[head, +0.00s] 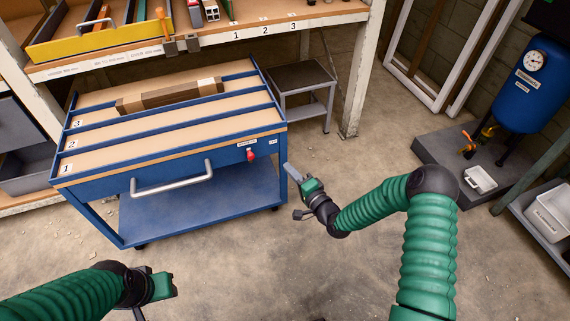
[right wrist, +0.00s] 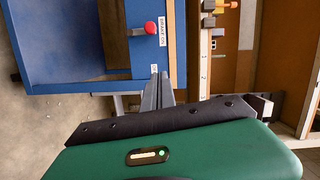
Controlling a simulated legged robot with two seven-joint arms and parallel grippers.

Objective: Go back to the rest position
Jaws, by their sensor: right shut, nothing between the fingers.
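My right gripper (head: 290,171) is shut and empty, held in the air just right of the blue cart's front right corner. In the right wrist view its two grey fingers (right wrist: 158,88) lie together, with the cart's edge and red knob beyond them. My left gripper (head: 150,298) is low at the left of the head view, over the floor in front of the cart. Its fingers are mostly hidden or cut off at the bottom edge, so its opening does not show.
The blue cart (head: 150,180) has a silver handle (head: 172,181), a red knob (head: 251,155) and a long cardboard box (head: 170,95) on top. A grey side table (head: 302,78) stands behind it. A blue tank (head: 535,75) is at the right. The floor between is clear.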

